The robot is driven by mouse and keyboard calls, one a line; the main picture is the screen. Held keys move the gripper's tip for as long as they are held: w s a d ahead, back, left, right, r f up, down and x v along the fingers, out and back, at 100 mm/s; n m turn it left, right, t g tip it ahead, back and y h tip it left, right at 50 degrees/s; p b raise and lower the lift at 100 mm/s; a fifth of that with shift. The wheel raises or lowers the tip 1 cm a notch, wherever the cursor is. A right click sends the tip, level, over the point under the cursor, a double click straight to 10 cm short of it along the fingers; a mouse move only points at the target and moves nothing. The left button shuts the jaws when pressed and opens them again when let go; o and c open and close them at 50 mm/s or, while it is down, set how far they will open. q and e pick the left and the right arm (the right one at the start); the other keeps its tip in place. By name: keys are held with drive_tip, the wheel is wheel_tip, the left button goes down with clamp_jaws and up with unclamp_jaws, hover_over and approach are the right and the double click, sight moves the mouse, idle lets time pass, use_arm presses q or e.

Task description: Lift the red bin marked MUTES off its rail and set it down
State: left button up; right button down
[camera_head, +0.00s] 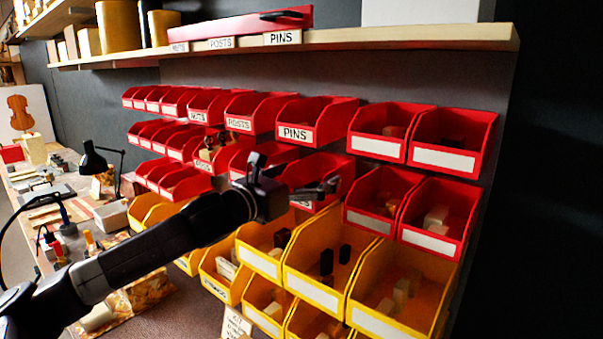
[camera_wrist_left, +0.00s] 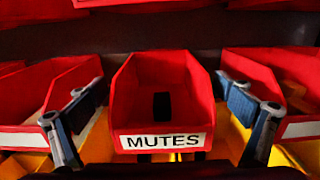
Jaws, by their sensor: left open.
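The red MUTES bin (camera_wrist_left: 124,100) is in the middle of the left wrist view, upright, with a white front label and a dark block inside. My left gripper (camera_wrist_left: 158,92) is open, one finger on each side of the bin. The fingers look apart from its walls; contact cannot be told for sure. In the head view the left gripper (camera_head: 293,175) is in front of the second red row from the right half. The red bin behind it (camera_head: 337,165) is partly hidden and its label cannot be read. My right gripper is not in view.
Red bins (camera_head: 465,135) stand close on both sides and above. Yellow bins (camera_head: 425,280) with blocks hang below. A wooden shelf (camera_head: 400,40) runs above the bins. A cluttered bench (camera_head: 75,205) lies at the left, with a black lamp (camera_head: 95,160).

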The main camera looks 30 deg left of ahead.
sight(310, 171)
use_arm(q)
drive_tip(key=w, duration=0.2)
drive_tip(key=shift+w+d+p, duration=0.25)
drive_tip(key=shift+w+p, duration=0.05)
drive_tip(key=shift+p, duration=0.05)
drive_tip(key=shift+w, duration=0.6)
drive_tip(key=shift+w+d, duration=0.1)
drive_tip(key=shift+w, duration=0.15)
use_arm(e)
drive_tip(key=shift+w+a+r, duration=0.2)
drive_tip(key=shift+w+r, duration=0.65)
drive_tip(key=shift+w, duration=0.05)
use_arm(q)
drive_tip(key=shift+s, duration=0.3)
drive_tip(key=c, duration=1.1)
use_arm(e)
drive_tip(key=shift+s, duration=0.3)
use_arm(q)
drive_tip(key=o, duration=0.4)
drive_tip(key=c, duration=0.5)
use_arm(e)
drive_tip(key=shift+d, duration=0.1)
